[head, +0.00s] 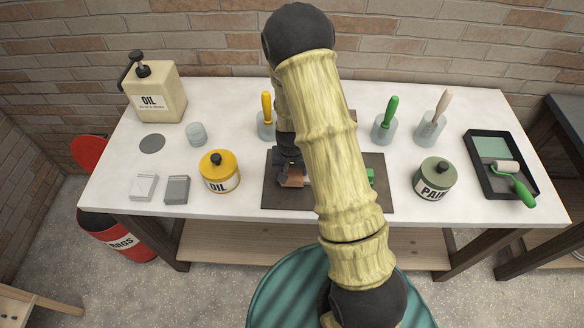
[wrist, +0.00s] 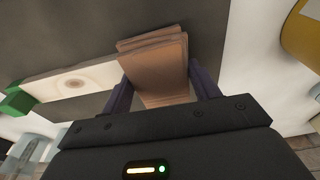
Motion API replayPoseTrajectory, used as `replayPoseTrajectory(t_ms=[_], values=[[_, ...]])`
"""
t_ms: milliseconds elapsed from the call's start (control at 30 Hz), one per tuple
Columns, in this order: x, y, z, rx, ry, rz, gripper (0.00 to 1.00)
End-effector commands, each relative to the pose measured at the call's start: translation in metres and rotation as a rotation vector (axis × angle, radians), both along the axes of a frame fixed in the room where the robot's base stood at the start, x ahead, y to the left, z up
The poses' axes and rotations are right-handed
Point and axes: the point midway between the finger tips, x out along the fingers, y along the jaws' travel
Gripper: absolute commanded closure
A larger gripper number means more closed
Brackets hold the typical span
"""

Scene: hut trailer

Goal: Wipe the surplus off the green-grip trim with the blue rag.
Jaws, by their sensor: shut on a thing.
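My gripper (head: 288,170) is shut on a brown, layered piece like a folded cloth (wrist: 158,68), low over the dark mat (head: 380,200). The held piece does not look blue. In the wrist view, a pale strip (wrist: 55,84) with a faint round mark and a green end block (wrist: 16,102) lies on the mat, apparently the green-grip trim. The held piece overlaps the strip's right end; I cannot tell if they touch. In the head view my arm hides most of the strip, and only its green grip (head: 371,177) shows. No clearly blue rag shows.
White (head: 144,187) and grey (head: 176,189) flat stacks lie at the left. A yellow oil tin (head: 220,175) stands left of the mat, a paint tin (head: 434,182) right. Jars with brushes stand behind. A roller tray (head: 482,150) is far right. A red rags bin (head: 122,238) stands below.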

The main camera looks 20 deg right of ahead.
Motion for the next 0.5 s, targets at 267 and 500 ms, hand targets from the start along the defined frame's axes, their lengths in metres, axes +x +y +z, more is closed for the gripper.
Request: replayPoseTrajectory(t_ms=[267,500], values=[[-0.002,0.001,0.022,0.001,0.007,0.001,0.6],[-0.002,0.0,0.045,0.001,0.006,0.001,0.6]])
